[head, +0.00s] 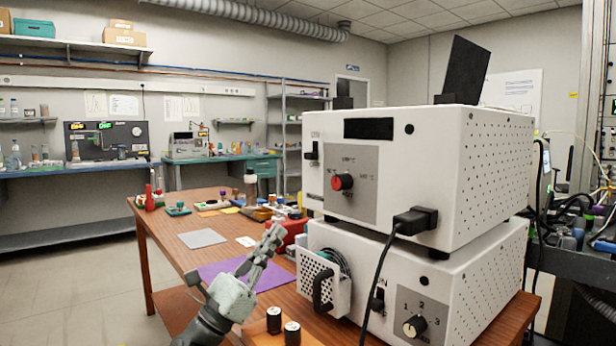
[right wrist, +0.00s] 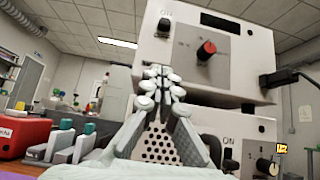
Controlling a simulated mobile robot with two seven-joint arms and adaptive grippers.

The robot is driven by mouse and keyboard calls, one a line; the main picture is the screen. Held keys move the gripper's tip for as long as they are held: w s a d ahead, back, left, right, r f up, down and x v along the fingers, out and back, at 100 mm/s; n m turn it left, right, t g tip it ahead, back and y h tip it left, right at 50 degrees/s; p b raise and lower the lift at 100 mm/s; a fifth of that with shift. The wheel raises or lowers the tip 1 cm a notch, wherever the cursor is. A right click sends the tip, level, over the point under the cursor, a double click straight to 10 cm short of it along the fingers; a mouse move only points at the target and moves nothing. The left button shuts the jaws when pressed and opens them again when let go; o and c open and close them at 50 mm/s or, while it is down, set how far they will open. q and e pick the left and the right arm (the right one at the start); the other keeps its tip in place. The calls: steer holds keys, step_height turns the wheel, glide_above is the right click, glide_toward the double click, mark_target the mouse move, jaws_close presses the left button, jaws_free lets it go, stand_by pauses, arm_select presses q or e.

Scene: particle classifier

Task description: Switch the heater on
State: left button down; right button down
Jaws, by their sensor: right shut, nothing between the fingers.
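The upper white box (head: 440,150) carries a red knob (head: 342,182) on a grey panel with temperature marks, so it looks like the heater. A black switch (head: 312,150) with small lettering sits at its front left; its setting is hard to read. In the right wrist view the switch (right wrist: 163,27) and red knob (right wrist: 206,49) are above my fingers. My right gripper (head: 274,238) is shut and empty, pointing up, left of and below the switch and apart from it. Its closed fingertips (right wrist: 160,80) show centrally in the right wrist view. My left gripper is out of view.
A lower white box (head: 460,290) supports the heater and has its own switch (head: 378,300), a dial (head: 415,326) and a perforated fan guard (head: 318,280). A black plug (head: 415,221) and cable hang in front. Dark cylinders (head: 274,319) stand at the wooden table's front edge.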

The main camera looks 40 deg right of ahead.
mark_target(311, 156)
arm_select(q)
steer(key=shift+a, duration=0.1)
